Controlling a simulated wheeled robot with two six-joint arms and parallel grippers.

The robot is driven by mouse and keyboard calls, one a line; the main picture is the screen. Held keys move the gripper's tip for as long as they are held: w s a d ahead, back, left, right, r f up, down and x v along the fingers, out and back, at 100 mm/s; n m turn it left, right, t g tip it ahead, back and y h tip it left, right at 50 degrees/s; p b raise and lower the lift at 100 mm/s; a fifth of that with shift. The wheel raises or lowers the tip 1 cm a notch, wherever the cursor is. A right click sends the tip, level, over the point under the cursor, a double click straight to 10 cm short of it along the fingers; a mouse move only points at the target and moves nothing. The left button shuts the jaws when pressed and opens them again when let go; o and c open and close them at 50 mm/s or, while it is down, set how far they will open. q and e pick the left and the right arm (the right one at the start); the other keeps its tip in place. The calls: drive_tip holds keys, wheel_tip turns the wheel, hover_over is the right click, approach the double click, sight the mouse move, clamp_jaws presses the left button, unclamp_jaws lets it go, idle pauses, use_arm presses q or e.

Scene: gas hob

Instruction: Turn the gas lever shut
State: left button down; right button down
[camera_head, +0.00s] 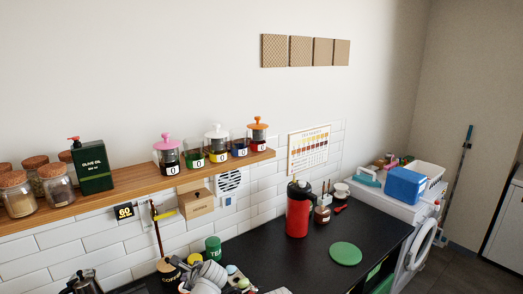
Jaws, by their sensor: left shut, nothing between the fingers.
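The gas lever (165,215) is a small yellow handle on a thin brown pipe (157,236) that runs down the tiled wall below the shelf. The lever sticks out to the right, roughly crosswise to the pipe. My left gripper (180,263) appears low in the picture, small and dark, beside grey-white parts of my arm. It is shut and empty, below the lever and apart from it. Its fingertips are hard to make out among the jars. My right gripper is not in view.
A coffee tin (168,276) and green tin (213,248) stand below. The black counter (270,255) is partly clear.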

use_arm(q)
drive_tip(key=s+d+f+n+g+h, duration=0.2)
drive_tip(key=s+d+f+n+g, duration=0.1)
drive_tip(key=s+d+n, duration=0.5)
drive_tip(key=s+d+f+n+g+h, duration=0.3)
drive_tip(key=s+d+n, duration=0.5)
drive_tip(key=s, duration=0.4)
drive_tip(key=shift+s+d+f+g, duration=0.4)
drive_tip(key=shift+d+f+g, duration=0.3)
drive_tip(key=shift+d+f, duration=0.05)
